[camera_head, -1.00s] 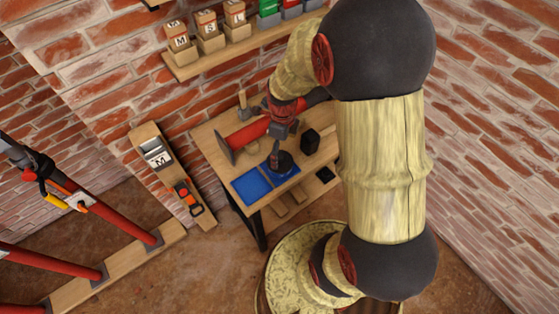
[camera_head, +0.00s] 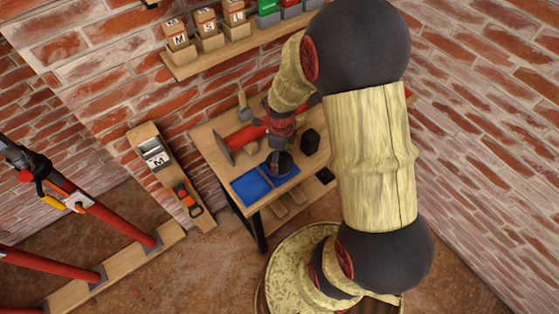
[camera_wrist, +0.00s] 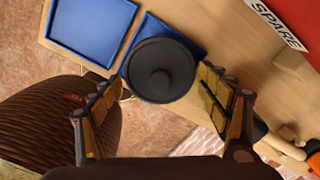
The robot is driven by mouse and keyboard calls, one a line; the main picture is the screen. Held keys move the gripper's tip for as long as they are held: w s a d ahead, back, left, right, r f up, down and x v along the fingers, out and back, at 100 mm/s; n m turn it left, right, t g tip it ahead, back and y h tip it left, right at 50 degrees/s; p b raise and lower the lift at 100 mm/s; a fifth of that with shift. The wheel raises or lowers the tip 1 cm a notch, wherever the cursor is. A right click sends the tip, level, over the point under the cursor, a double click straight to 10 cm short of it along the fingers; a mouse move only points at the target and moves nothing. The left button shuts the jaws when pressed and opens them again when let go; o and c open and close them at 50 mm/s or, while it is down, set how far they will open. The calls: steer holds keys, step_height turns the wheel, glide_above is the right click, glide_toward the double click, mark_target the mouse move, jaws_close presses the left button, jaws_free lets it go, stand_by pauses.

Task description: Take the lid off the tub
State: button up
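In the head view the dark round tub (camera_head: 283,163) stands on the workbench, partly behind my gripper (camera_head: 274,155). My gripper (camera_wrist: 162,80) is open and empty, with one finger on either side of the lid's near part in the wrist view. I cannot tell whether the fingers touch the lid.
Two blue square mats or trays lie on the workbench (camera_head: 212,140); the left one (camera_head: 251,187) is empty, and the tub is on the right one (camera_wrist: 188,32). A wall shelf (camera_head: 215,57) holds several bins.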

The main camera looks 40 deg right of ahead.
steer(key=c, duration=0.6)
steer(key=shift+s+f, duration=0.1)
steer(key=shift+s, duration=0.1)
steer(key=shift+c, duration=0.8)
